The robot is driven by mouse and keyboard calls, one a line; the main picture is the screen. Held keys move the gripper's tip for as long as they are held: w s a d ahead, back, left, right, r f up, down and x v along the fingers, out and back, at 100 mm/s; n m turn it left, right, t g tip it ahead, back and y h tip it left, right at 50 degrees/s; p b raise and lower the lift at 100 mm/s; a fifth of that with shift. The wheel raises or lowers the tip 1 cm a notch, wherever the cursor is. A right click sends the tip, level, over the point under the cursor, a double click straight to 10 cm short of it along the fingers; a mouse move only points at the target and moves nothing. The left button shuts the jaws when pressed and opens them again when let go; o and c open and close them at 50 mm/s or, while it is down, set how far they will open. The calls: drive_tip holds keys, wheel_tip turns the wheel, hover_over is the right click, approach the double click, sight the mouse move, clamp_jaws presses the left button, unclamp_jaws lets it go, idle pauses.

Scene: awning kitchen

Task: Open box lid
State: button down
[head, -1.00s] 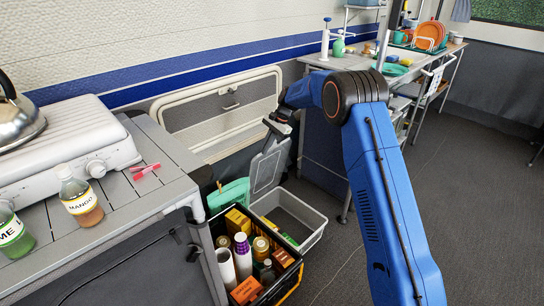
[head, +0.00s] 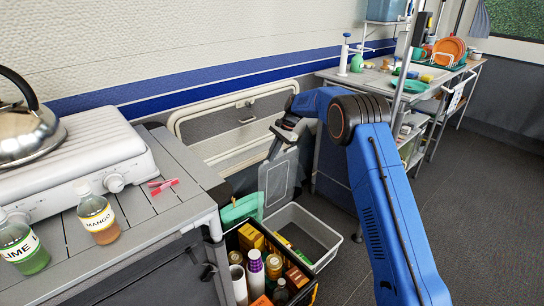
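The pale grey box (head: 331,240) stands on the floor, open at the top, with a few small yellow and green items inside. Its grey panel-like lid (head: 279,182) stands raised, nearly upright, at the box's far left edge. My gripper (head: 284,137) is at the lid's upper edge and seems to touch it. The fingers are small and dark here, so I cannot tell whether they are closed on the lid.
A black crate (head: 312,293) of bottles and cartons stands in front of the box, with a green item (head: 240,209) behind it. The counter (head: 143,215) with stove and bottles is at left. Open floor (head: 470,220) lies to the right.

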drive_tip(key=c, duration=2)
unclamp_jaws()
drive_tip(key=v, duration=1.7)
drive_tip(key=shift+d, duration=0.2)
drive_tip(key=shift+r, duration=0.1)
